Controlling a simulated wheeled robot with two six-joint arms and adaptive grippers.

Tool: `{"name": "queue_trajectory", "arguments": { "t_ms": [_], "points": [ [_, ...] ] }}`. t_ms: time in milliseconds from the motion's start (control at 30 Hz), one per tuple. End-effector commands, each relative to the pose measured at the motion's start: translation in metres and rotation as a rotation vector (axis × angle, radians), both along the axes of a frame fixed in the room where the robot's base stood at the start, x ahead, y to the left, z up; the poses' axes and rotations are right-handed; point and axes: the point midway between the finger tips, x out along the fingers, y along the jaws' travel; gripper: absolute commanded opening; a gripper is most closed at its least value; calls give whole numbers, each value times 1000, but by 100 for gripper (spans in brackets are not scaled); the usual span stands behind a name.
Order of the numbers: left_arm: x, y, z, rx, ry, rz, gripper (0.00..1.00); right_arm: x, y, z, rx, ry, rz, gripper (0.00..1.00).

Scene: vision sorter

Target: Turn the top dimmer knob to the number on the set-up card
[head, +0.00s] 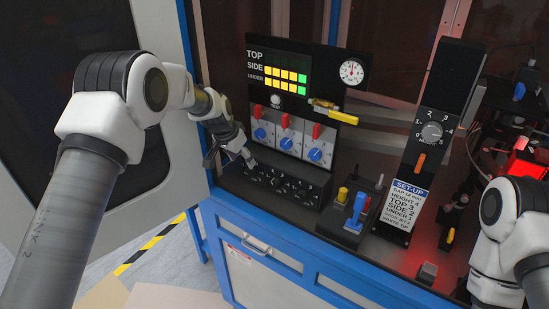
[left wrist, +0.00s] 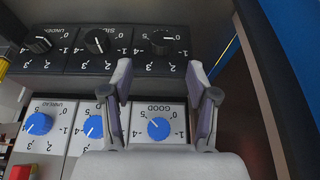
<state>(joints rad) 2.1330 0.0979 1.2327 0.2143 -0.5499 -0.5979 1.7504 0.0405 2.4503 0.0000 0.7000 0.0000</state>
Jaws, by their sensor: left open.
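The dimmer panel (head: 318,196) is a black strip of dark knobs, low in the head view. In the left wrist view it appears upside down, with the UNDER knob (left wrist: 38,44), the SIDE knob (left wrist: 98,41) and a third dark knob (left wrist: 162,41) on the right, whose name label I cannot read. My left gripper (head: 243,160) is at the panel's left end. In the left wrist view my open left gripper (left wrist: 160,67) has its fingers to either side of the third knob's column, nothing between them. The set-up card (head: 405,205) reads TOP 3, SIDE 2, UNDER 1. My right gripper is out of view.
White plates with blue knobs (left wrist: 158,128) and red switches sit above the panel. A block with a blue lever (head: 358,208) stands to the right. A larger dial (head: 431,131) stands above the card.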

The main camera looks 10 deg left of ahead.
Motion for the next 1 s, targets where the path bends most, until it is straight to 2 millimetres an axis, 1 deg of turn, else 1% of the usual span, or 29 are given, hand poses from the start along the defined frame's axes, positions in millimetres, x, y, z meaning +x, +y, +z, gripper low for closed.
{"name": "queue_trajectory", "arguments": {
  "t_ms": [133, 300, 400, 500, 700, 733, 767, 800, 867, 900, 1000],
  "points": [
    [6, -3, -20, 2, 6, -2, 59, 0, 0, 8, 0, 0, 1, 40],
    [18, -8, -51, 3, 3, -5, 59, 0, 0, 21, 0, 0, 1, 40],
    [24, -10, -64, 3, 1, -4, 59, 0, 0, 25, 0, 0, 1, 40],
    [27, -11, -71, 3, 0, -4, 59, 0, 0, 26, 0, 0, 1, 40],
    [27, -11, -73, 3, 0, -5, 59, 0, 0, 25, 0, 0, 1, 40],
    [27, -11, -73, 3, 0, -5, 52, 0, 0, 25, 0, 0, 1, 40],
    [27, -11, -73, 3, 0, -5, 41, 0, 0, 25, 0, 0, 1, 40],
    [27, -11, -72, 3, 0, -5, 27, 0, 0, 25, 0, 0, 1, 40],
    [27, -11, -72, 4, 0, -6, 6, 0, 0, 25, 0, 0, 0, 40],
    [27, -11, -72, 5, -1, -6, 0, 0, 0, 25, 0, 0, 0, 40],
    [27, -11, -72, 4, -2, -6, 0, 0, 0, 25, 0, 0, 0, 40]
  ]
}}
